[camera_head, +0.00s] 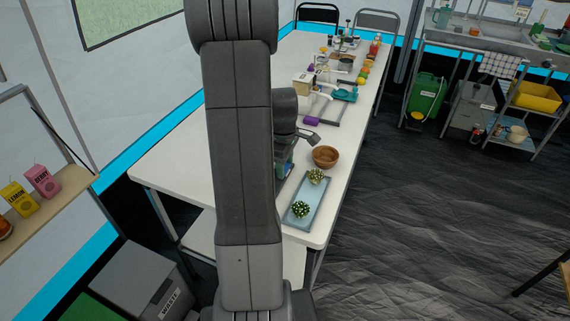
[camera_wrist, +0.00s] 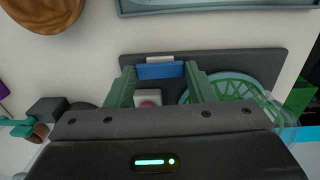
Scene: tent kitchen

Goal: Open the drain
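The drain itself cannot be made out. A metal sink counter (camera_head: 487,33) stands at the upper right of the head view, far from my arm. In the wrist view, my gripper (camera_wrist: 160,72) has its two green fingers apart, over a dark grey flat board or tray (camera_wrist: 262,62). A blue block-like thing (camera_wrist: 162,71) with a pale edge shows between the fingertips; whether they touch it is unclear. A white item with a pink spot (camera_wrist: 148,97) lies nearer the palm. In the head view my arm hides most of this spot.
On the white table (camera_head: 180,160) are a brown bowl (camera_head: 326,156), a blue-grey tray (camera_head: 298,213) with plants, and clutter at the far end. A green basket (camera_wrist: 240,88) is right of my fingers. A waste bin (camera_head: 135,283) stands at lower left. Dark floor (camera_head: 430,220) is open at right.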

